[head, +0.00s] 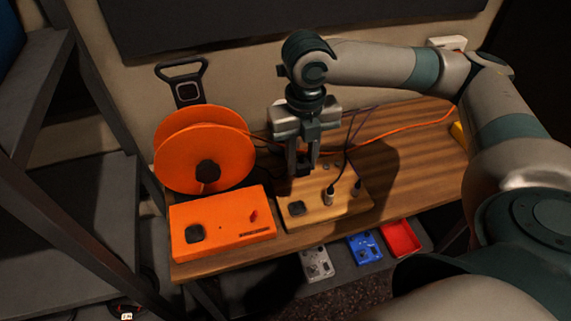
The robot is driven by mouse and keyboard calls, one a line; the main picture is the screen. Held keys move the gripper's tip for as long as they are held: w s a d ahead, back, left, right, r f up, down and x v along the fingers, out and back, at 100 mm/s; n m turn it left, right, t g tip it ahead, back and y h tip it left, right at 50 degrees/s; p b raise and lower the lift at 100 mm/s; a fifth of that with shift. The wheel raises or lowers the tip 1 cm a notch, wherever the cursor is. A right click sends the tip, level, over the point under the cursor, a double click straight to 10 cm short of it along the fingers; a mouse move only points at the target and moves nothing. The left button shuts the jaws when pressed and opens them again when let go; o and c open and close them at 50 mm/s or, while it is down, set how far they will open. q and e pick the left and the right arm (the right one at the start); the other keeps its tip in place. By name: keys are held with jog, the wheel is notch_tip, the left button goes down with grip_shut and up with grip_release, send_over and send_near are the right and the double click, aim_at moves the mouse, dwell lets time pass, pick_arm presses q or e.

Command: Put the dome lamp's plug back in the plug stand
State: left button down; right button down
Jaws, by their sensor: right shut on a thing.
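My right gripper (302,162) points down over the back left part of a tan wooden box (345,212). It is shut on a small dark thing between its fingertips, probably a plug; the fingers hide most of it. Two plugs stand upright in the box's top to the right: a pale one (328,197) and a darker one (357,187), each with a dark cable. I cannot tell whether this box is the plug stand. I cannot make out a dome lamp. My left gripper is not in view.
An orange reel (205,150) and an orange box (222,225) stand on the wooden desk (425,150) at left. An orange cable (410,122) runs along the back.

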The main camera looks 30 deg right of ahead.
jog(key=b, duration=0.4)
send_over(298, 208)
notch_tip(298, 208, down, 12)
jog(key=shift+a, duration=0.1)
jog(key=shift+f, duration=0.4)
jog(key=shift+f+b, duration=0.4)
jog(key=shift+f, duration=0.45)
jog(key=shift+p, duration=1.55)
dwell(1.7)
jog(key=shift+f, duration=0.65)
dwell(0.5)
jog(key=c, duration=1.3)
grip_release()
jog(key=shift+c, duration=0.2)
jog(key=shift+r, duration=0.1)
